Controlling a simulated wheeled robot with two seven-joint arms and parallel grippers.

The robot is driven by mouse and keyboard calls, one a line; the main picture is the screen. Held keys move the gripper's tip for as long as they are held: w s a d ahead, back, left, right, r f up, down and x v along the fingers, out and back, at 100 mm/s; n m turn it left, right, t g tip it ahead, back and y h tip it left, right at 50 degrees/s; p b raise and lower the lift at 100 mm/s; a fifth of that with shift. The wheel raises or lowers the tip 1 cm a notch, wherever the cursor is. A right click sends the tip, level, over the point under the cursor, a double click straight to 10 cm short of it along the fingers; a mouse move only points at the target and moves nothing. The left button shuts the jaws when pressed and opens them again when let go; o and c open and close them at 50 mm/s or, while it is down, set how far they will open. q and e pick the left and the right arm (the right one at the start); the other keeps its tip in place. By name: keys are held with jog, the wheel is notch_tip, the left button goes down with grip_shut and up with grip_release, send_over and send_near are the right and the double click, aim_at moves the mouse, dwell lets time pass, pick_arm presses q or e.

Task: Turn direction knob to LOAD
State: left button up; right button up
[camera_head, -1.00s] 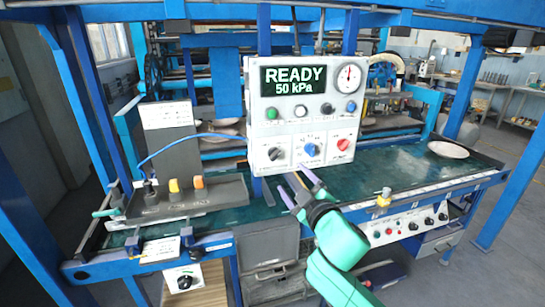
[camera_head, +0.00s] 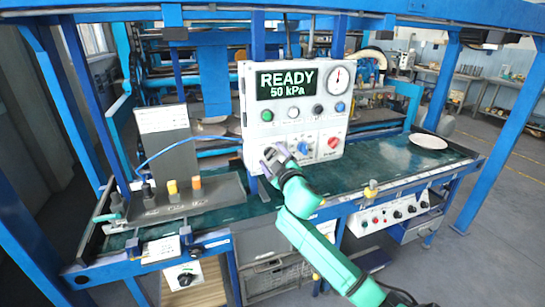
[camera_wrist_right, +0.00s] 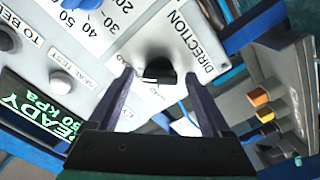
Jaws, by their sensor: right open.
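The direction knob (camera_wrist_right: 158,66) is black and sits on a white panel under the printed word DIRECTION in the right wrist view. A white mark shows on its edge. Small position labels around it are partly covered and too small to read surely. My right gripper (camera_head: 272,153) is open at the lower left of the control box (camera_head: 320,104) in the head view, hiding the knob there. In the right wrist view its fingers (camera_wrist_right: 157,80) stand on either side of the knob, with gaps visible; contact cannot be told. My left gripper is not in view.
The display (camera_head: 286,83) reads READY 50 kPa. A blue knob (camera_head: 303,148) and a red knob (camera_head: 333,142) sit right of my gripper. Below lies a green bench top (camera_head: 375,163) with a plate (camera_head: 428,141). A grey tray with coloured knobs (camera_head: 196,182) stands left.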

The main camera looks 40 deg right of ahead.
grip_shut()
